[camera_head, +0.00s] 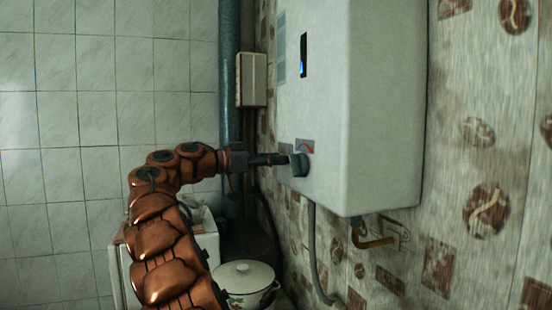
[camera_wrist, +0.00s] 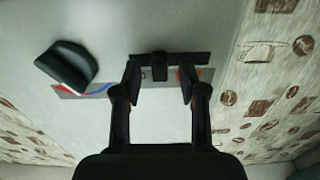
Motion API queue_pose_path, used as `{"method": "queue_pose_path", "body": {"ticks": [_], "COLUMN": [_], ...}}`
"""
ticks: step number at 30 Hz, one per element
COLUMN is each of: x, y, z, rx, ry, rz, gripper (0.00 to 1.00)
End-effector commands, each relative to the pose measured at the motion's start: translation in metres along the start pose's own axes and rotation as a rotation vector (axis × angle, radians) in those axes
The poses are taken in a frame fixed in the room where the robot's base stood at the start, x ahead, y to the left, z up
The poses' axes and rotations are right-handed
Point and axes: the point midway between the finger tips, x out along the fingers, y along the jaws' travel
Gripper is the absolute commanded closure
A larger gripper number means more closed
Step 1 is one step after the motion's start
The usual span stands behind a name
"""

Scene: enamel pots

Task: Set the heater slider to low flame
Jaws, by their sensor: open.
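The white water heater (camera_head: 385,110) hangs on the wall and fills much of the wrist view (camera_wrist: 230,25). Its slider (camera_wrist: 160,70) is a small black tab on a dark horizontal slot, a little left of the slot's middle in the wrist view. My gripper (camera_wrist: 160,82) is open, with one finger on each side of the tab and visible gaps to both. Whether the fingertips touch the heater's face I cannot tell. In the head view my gripper (camera_head: 282,159) is at the heater's lower front, where the slider is hidden.
A round black knob (camera_wrist: 68,66) with a red and blue strip is left of the slider; it also shows in the head view (camera_head: 299,165). A grey hose (camera_head: 315,250) and brass pipe (camera_head: 372,240) hang below. A lidded pot (camera_head: 245,277) stands lower.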

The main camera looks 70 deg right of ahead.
Motion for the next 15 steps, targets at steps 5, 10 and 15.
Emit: {"method": "queue_pose_path", "body": {"ticks": [5,10,15], "x": [0.0074,0.0077,0.0074], "y": [0.0008,0.0005,0.0004], "z": [0.0002,0.0005,0.0004], "rx": [-0.002,-0.002,-0.001], "ry": [-0.001,0.000,0.000], "rz": [0.002,0.001,0.001], "gripper": [0.58,0.58,0.68]}}
